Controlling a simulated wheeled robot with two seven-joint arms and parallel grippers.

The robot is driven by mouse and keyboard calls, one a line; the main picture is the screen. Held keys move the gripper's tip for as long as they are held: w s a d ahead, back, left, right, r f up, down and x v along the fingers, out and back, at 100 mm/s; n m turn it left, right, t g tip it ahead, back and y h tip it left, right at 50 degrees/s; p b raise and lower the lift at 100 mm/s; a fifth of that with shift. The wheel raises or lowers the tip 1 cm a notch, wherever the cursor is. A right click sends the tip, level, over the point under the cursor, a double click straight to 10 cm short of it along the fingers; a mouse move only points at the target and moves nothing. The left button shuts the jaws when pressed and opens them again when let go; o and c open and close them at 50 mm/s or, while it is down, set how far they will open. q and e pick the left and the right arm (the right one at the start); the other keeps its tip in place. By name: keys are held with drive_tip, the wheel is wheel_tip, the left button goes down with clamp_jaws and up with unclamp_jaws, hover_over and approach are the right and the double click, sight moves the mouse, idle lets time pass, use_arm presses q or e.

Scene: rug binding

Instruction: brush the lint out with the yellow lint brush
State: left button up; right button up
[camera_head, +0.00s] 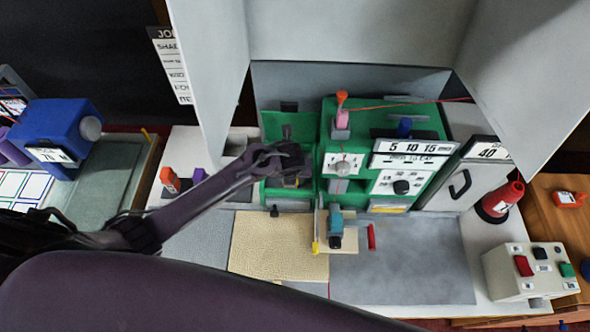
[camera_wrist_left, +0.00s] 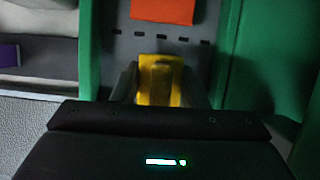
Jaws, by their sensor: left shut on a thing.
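My left gripper (camera_head: 292,172) is over the open recess at the left of the green machine (camera_head: 340,125). In the left wrist view its dark fingers (camera_wrist_left: 160,88) are shut on the yellow lint brush (camera_wrist_left: 160,77), which points into a narrow grey channel (camera_wrist_left: 125,45) between green walls. An orange-red piece (camera_wrist_left: 162,10) lies ahead of the brush in that channel. Lint cannot be made out. In the head view the gripper mostly hides the brush. My right gripper is not in view.
A beige rug (camera_head: 275,248) lies on the grey table in front of the machine. Grey panels (camera_head: 340,30) stand open above it. A red cone (camera_head: 500,203) and a button box (camera_head: 530,272) are at right. Orange and purple items (camera_head: 170,180) stand at left.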

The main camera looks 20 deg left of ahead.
use_arm(q)
drive_tip(key=shift+s+a+f+p, duration=0.1)
drive_tip(key=shift+s+a+p, duration=0.15)
drive_tip(key=shift+a, duration=0.4)
drive_tip(key=shift+s+a+p, duration=0.15)
drive_tip(key=shift+a+p, duration=0.05)
drive_tip(key=shift+a, duration=0.45)
drive_tip(key=shift+w+d+b, duration=0.3)
drive_tip(key=shift+d, duration=0.75)
drive_tip(key=shift+w+d+b, duration=0.25)
drive_tip(key=shift+d, duration=0.8)
drive_tip(key=shift+s+a+p, duration=0.25)
drive_tip(key=shift+a+p, duration=0.3)
drive_tip(key=shift+a, duration=0.4)
drive_tip(key=shift+s+a+p, duration=0.15)
drive_tip(key=shift+a+p, duration=0.05)
drive_tip(key=shift+a, duration=0.4)
drive_tip(key=shift+s+a+p, duration=0.15)
drive_tip(key=shift+a+p, duration=0.05)
drive_tip(key=shift+a, duration=0.4)
